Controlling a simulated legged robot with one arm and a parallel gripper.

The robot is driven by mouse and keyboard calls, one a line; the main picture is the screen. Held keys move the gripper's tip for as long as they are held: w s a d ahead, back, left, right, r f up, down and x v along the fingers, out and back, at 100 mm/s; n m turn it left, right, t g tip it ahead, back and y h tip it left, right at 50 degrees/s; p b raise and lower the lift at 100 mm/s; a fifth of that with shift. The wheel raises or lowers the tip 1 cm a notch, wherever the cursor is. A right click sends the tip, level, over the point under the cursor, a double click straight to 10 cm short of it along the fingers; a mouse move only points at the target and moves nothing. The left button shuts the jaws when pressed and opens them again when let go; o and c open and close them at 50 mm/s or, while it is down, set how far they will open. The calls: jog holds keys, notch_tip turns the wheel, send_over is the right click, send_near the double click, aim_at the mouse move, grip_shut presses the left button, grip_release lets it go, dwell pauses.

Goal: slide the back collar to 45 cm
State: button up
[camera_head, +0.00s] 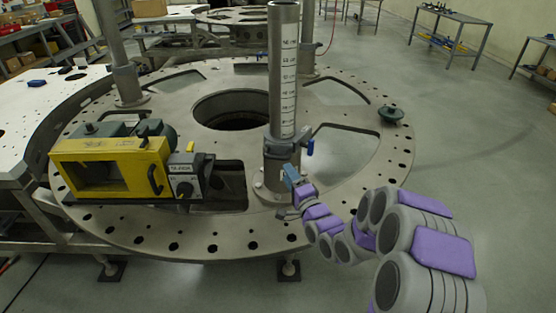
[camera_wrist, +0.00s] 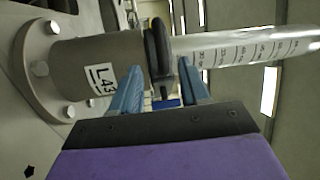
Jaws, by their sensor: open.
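The nearest upright post (camera_head: 283,75) carries a printed scale and stands on a bolted base on the round plate. A grey collar (camera_head: 281,149) with a blue handle (camera_head: 310,147) sits low on it, below the scale marks. My gripper (camera_head: 291,175) is at this post, just below the collar. In the wrist view the post lies sideways, and a dark collar ring (camera_wrist: 158,48) shows between the open blue fingers of my gripper (camera_wrist: 160,65). I cannot tell whether the fingers touch it. A label (camera_wrist: 104,78) is on the thicker base sleeve.
The round plate (camera_head: 350,222) has a central hole and several cutouts. A yellow box unit (camera_head: 110,165) with a dial sits left of the post. Another post (camera_head: 110,35) with a collar (camera_head: 127,83) stands behind left. A dark green knob (camera_head: 391,113) is at right.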

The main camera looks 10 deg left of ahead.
aim_at(279, 159)
jog(key=b+x, duration=0.1)
jog(key=x, duration=0.6)
jog(key=shift+w+a, duration=0.2)
jog(key=shift+w+a+r+b, duration=0.2)
jog(key=shift+w+a+b, duration=0.2)
jog(key=shift+w, duration=0.15)
jog(key=shift+c, duration=0.3)
jog(key=shift+f, duration=0.1)
grip_shut()
